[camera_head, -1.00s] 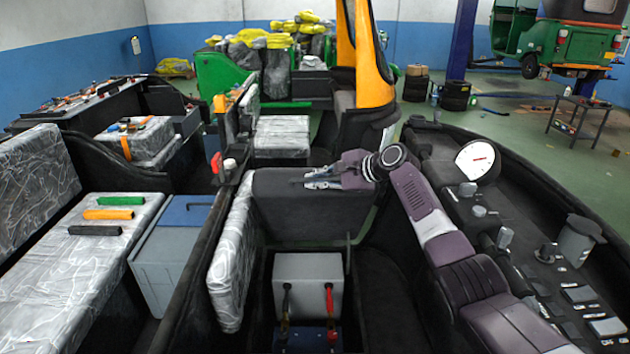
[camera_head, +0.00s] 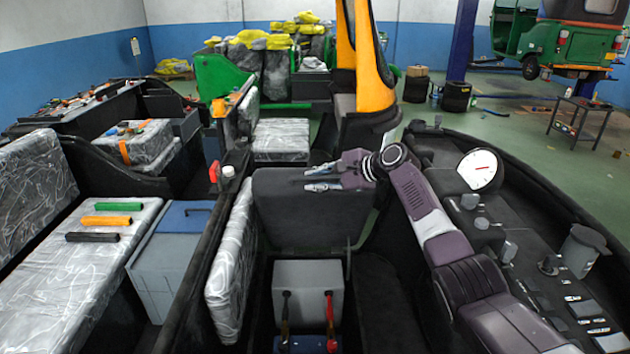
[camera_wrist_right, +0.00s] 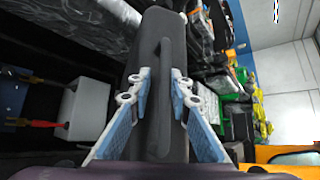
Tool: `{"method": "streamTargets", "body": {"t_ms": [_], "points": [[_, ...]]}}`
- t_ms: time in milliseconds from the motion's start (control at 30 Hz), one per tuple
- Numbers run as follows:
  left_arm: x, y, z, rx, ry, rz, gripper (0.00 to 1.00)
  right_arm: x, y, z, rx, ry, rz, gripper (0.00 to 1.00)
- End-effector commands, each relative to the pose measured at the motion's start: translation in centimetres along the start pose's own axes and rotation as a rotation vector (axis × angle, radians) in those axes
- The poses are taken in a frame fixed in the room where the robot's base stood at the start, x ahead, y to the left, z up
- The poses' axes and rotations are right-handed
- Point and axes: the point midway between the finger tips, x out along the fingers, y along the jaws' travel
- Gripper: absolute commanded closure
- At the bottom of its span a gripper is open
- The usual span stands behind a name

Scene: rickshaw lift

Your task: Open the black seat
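The black seat (camera_head: 305,222) stands raised on edge at the centre of the head view, above an open compartment. My right gripper (camera_head: 318,179) is at the seat's upper part, its fingers pointing left and spread apart. In the right wrist view the seat (camera_wrist_right: 165,50) appears as a dark, long panel, with the open fingers (camera_wrist_right: 160,85) on either side of its near part. I cannot tell whether they touch it. My left gripper is not in view.
The open compartment holds a grey box (camera_head: 309,284) with red-ended and dark cables. A plastic-wrapped backrest (camera_head: 230,265) stands left of it. The dashboard with a white gauge (camera_head: 479,170) is at right. A grey-blue cooler (camera_head: 170,262) and wrapped bench (camera_head: 60,290) lie left.

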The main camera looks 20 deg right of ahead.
Motion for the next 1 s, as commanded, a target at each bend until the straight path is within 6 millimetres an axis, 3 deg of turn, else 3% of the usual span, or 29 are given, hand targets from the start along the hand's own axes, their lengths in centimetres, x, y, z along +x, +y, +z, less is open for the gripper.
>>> {"method": "streamTargets", "body": {"t_ms": [367, 800, 1000], "points": [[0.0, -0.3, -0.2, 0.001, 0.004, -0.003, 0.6, -1.1, 0.2, -0.1, -0.001, -0.001, 0.003, 0.83], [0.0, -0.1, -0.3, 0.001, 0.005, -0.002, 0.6, -8.8, 0.1, -0.2, -0.001, 0.003, 0.0, 0.83], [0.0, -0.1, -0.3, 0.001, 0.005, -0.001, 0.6, -11.3, 0.1, -0.1, 0.0, 0.001, 0.001, 0.83]]}}
